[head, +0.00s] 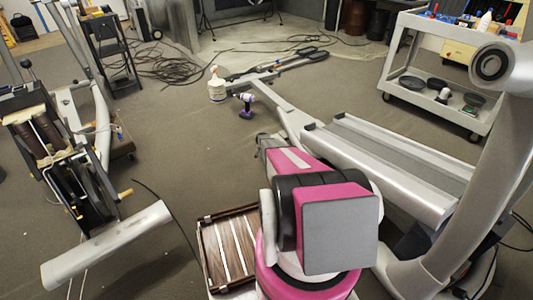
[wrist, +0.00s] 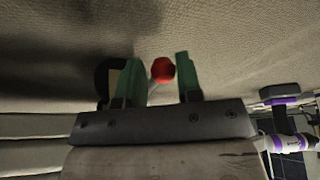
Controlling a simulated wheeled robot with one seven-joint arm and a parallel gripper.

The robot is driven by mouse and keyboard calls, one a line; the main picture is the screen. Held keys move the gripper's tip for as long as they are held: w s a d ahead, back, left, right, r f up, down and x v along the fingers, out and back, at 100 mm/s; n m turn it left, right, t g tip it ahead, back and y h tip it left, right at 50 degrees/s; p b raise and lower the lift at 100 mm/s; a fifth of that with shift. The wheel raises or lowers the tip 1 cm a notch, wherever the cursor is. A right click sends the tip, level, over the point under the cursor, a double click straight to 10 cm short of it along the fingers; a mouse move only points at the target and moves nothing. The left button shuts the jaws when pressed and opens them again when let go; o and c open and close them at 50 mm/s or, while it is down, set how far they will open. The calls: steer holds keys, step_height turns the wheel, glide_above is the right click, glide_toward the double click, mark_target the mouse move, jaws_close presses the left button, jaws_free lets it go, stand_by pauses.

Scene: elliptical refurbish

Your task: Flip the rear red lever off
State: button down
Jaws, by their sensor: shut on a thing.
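The red lever (wrist: 161,70) shows in the wrist view as a round red knob on a thin pale stem. In the head view my pink and black arm hides the gripper and the red lever.
The elliptical's long silver frame (head: 400,168) lies to the right of my arm. A grey cart (head: 440,112) is at right. A dismantled machine part (head: 105,245) is at left.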

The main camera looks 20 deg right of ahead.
steer(key=shift+w+d+r, duration=0.25)
steer(key=shift+w+r, duration=0.05)
steer(key=shift+r, duration=0.45)
steer(key=shift+w+d+r, duration=0.2)
steer(key=shift+w+r, duration=0.1)
steer(key=shift+r, duration=0.4)
steer(key=shift+d+f, duration=0.1)
steer(key=shift+d, duration=0.1)
steer(key=c, duration=0.9)
jaws_free()
steer(key=shift+s+d+f, duration=0.1)
steer(key=shift+s+d, duration=0.05)
steer(key=shift+s, duration=0.1)
steer(key=shift+a, duration=0.2)
steer(key=shift+s+a+r, duration=0.2)
steer(key=shift+s+r, duration=0.05)
steer(key=shift+r, duration=0.25)
steer(key=v, duration=0.9)
steer(key=shift+r, duration=0.35)
